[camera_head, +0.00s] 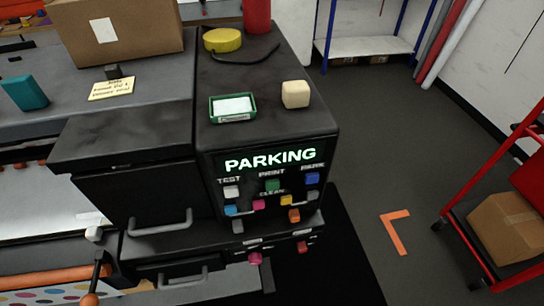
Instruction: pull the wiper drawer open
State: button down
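A black machine has a display (270,160) reading PARKING. On its left side is a black front (135,195) with a grey bar handle (160,222). Below it, a lower dark front has a second grey bar handle (182,278). I cannot read a label that tells which is the wiper drawer. Both fronts look shut or nearly so. A pink knob (255,258) and a red knob (302,246) sit low on the right front, beside small labels too blurred to read. My gripper is not in view.
Coloured buttons (272,186) cover the panel. A green-rimmed tray (232,108), a cream block (295,94) and a yellow roll (222,40) lie on top. A red cart (500,200) with a cardboard box stands at right. Grey floor with an orange corner mark (391,236) lies between.

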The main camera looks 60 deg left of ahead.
aim_at(205, 264)
jog(key=k+j+u, duration=0.3)
jog(key=k+j, duration=0.2)
jog(key=k+j+u, duration=0.15)
jog(key=j, duration=0.3)
jog(key=k+j+u, duration=0.3)
jog(key=j, duration=0.45)
jog(key=k, duration=0.1)
